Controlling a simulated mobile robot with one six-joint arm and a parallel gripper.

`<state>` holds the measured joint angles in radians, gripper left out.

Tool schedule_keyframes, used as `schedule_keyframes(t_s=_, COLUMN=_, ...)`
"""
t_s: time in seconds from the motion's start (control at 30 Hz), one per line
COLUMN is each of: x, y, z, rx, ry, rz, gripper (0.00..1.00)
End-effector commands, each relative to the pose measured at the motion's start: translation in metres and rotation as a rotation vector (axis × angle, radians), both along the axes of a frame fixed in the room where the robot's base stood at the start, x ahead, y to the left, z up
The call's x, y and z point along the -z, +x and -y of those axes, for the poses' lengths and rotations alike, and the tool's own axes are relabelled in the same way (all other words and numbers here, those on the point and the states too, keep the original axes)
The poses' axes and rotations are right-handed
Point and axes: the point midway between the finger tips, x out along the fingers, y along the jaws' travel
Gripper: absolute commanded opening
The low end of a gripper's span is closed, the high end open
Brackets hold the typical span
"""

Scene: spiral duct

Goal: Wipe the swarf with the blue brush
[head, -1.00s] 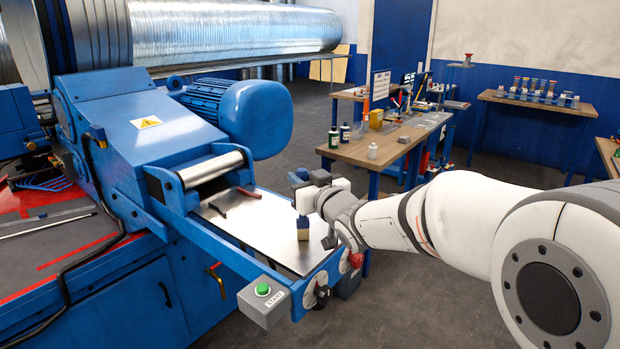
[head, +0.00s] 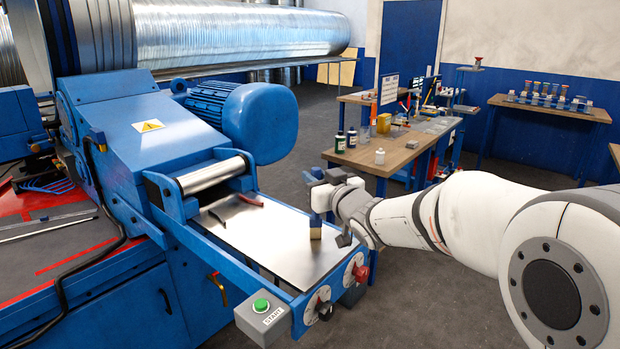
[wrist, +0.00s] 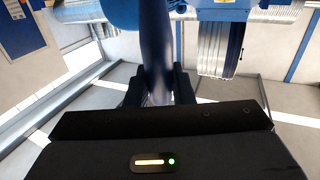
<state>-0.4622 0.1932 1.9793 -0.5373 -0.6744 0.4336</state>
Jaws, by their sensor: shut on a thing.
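My gripper (head: 322,184) is shut on the upright blue brush (head: 316,218), with its tan bristles pointing down. The brush is over the right part of the shiny metal sheet (head: 275,243); I cannot tell whether the bristles touch it. In the wrist view the brush's blue handle (wrist: 155,45) stands between the jaws, and its bristles are hidden. A small dark piece (head: 217,216) and a thin dark-red piece (head: 249,200) lie on the sheet near the roller, left of the brush. They are too small to tell which is swarf.
The blue machine's roller (head: 211,174) and motor (head: 258,122) stand behind the sheet. A grey start box (head: 262,318) and a red knob (head: 361,273) are at its front edge. A wooden bench (head: 375,155) with bottles stands behind my arm.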

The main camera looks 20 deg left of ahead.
Motion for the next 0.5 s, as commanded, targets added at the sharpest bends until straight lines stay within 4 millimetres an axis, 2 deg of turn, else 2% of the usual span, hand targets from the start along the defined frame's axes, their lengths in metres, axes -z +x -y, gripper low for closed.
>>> schedule_keyframes(t_s=0.03, x=0.000, y=0.001, z=0.002, rx=0.001, ry=0.000, rz=-0.001, gripper=0.00)
schedule_keyframes(t_s=0.13, x=-0.023, y=0.001, z=0.002, rx=0.001, ry=0.003, rz=0.004, gripper=0.00)
schedule_keyframes(t_s=0.5, x=-0.055, y=0.001, z=0.002, rx=0.001, ry=0.002, rz=0.001, gripper=0.00)
